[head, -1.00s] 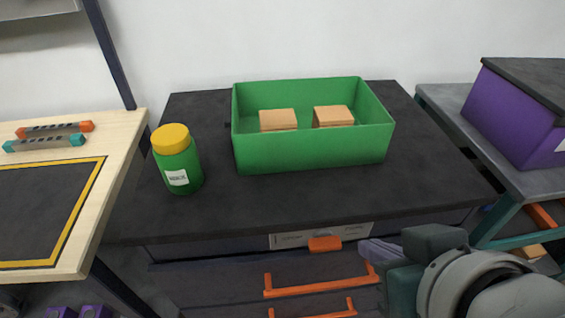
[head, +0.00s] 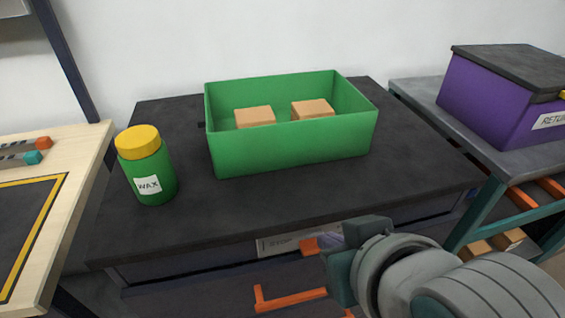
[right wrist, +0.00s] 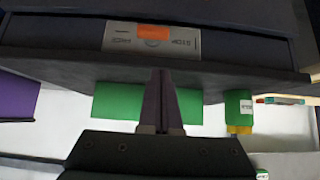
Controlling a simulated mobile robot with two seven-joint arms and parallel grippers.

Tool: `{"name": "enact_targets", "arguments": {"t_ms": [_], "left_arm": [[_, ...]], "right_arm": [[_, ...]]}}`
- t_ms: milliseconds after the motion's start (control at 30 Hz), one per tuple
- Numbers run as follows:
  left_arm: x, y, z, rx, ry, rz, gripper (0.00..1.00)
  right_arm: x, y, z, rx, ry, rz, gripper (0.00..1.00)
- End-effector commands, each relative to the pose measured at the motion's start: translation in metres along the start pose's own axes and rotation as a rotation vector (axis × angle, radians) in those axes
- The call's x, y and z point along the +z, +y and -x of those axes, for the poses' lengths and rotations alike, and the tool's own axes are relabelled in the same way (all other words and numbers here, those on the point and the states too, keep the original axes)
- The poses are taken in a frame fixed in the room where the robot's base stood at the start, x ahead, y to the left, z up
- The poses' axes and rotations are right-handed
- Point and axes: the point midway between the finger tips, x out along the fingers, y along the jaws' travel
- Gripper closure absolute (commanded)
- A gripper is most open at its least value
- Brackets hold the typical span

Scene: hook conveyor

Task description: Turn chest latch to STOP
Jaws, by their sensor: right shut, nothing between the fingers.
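The orange chest latch (head: 309,246) is on the front of the dark chest (head: 200,222), below its top edge. A pale label plate (head: 272,247) behind it reads STOP on the left in the head view; its other end is hidden by my gripper. The upside-down right wrist view shows the latch (right wrist: 152,33) between the plate's two words. My right gripper (head: 330,237) is shut and empty, close to the latch's right side in the head view. Its purple fingers (right wrist: 163,82) are together in the wrist view. I cannot tell whether they touch the latch. My left gripper is out of view.
A green bin (head: 290,155) with two tan blocks and a wax jar (head: 147,165) stand on the chest top. A purple box (head: 490,100) is at the right, a wooden table (head: 75,190) at the left.

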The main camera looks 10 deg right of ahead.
Motion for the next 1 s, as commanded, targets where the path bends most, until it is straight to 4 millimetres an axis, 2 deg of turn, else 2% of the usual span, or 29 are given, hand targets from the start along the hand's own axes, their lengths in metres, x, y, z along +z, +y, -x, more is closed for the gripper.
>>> {"name": "enact_targets", "arguments": {"t_ms": [33, 200, 267, 400, 600, 1000], "left_arm": [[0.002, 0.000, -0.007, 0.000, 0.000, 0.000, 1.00], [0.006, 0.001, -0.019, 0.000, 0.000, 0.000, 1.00], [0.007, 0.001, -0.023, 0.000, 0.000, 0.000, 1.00], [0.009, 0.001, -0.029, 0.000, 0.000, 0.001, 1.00], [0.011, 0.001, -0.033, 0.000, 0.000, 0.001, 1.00], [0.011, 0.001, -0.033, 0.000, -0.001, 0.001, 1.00]], "right_arm": [[0.002, 0.000, -0.014, 0.000, 0.001, 0.001, 1.00], [0.002, 0.000, -0.052, 0.000, 0.001, 0.001, 1.00], [0.002, 0.000, -0.063, 0.000, 0.001, 0.001, 1.00], [0.019, 0.000, -0.077, 0.000, -0.003, 0.001, 1.00], [0.028, 0.000, -0.086, 0.000, -0.001, 0.001, 1.00], [0.028, 0.001, -0.086, 0.001, 0.000, 0.001, 1.00]]}}
